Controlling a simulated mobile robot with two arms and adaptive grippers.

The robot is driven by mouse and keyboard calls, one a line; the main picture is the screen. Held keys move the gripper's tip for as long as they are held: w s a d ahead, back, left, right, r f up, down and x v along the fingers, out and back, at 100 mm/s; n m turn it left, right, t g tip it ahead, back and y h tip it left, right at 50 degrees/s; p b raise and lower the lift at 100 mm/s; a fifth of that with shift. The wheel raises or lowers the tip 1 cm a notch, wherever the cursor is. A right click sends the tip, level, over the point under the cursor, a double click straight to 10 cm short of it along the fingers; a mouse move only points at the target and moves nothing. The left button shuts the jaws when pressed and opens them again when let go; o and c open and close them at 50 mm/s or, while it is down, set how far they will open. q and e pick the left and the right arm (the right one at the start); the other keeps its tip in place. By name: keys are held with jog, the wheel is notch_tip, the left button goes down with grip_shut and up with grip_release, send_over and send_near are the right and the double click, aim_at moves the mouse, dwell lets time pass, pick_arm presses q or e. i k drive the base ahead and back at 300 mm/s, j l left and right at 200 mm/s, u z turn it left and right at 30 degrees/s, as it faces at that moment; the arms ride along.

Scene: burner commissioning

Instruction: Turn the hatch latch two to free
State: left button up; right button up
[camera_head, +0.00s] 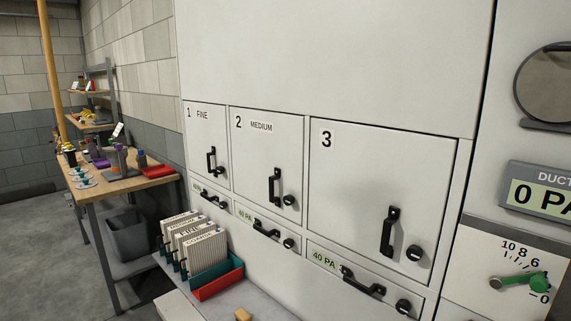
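Hatch two (254,150) is a pale panel marked "2 MEDIUM" in the middle of the white cabinet front. It looks closed, flush with the panels around it. Its black upright bar handle (275,187) is at the lower middle. Its round black latch knob (288,200) sits just right of the handle; the knob's turned position is too small to read. Neither of my grippers is in view, and nothing covers the latch.
Hatch one (205,130) and hatch three (375,180) flank it. Below are smaller panels with handles and knobs. Filters (203,255) in a green-and-red rack (218,276) stand lower left. A duct gauge (540,190) and green lever (520,281) are at right. A workbench (125,180) stands left.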

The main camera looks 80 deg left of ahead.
aim_at(288, 200)
jog(key=u, duration=2.6)
jog(key=i+j+z, duration=0.15)
jog(key=z, duration=0.6)
jog(key=i+j+z, duration=0.3)
jog(key=j, duration=0.35)
jog(key=j+z, duration=0.3)
jog(key=j, duration=0.4)
jog(key=j+z, duration=0.3)
jog(key=j, duration=0.45)
jog(key=i, duration=0.05)
